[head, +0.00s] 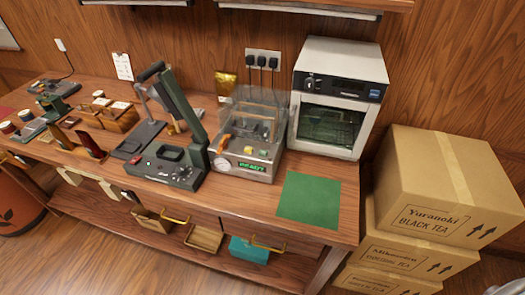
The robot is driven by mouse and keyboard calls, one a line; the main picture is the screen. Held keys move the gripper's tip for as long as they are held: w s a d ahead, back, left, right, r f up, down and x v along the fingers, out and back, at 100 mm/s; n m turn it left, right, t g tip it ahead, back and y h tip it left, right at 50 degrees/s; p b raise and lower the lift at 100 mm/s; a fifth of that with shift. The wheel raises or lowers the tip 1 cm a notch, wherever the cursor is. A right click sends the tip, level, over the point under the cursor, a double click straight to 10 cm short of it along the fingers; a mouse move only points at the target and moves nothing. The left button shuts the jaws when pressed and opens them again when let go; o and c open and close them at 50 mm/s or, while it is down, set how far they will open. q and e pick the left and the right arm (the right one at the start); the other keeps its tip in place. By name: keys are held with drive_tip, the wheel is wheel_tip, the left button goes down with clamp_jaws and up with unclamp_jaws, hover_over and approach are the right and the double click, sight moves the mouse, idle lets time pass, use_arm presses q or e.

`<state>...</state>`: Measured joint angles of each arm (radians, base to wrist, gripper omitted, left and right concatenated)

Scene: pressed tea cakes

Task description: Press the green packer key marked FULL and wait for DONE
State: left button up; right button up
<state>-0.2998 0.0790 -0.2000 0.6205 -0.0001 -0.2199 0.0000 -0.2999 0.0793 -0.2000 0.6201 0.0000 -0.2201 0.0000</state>
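The packer (240,163) is a silver machine with a clear raised cover, standing on the wooden table left of the white oven. A small display (252,167) on its front glows green and appears to read READY. A round white gauge (221,163) sits at its left front, with an orange handle above it. Small coloured keys, one of them yellow (249,150), sit on the top front edge. The key markings are too small to read, and I cannot pick out the FULL key surely. Neither of my grippers is in view.
A dark green lever press (172,165) stands close on the packer's left. The white oven (336,95) is close on its right. A green mat (309,198) lies bare at the table's right front. Stacked cartons (440,190) stand beyond the right edge. Wooden racks (108,120) fill the left.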

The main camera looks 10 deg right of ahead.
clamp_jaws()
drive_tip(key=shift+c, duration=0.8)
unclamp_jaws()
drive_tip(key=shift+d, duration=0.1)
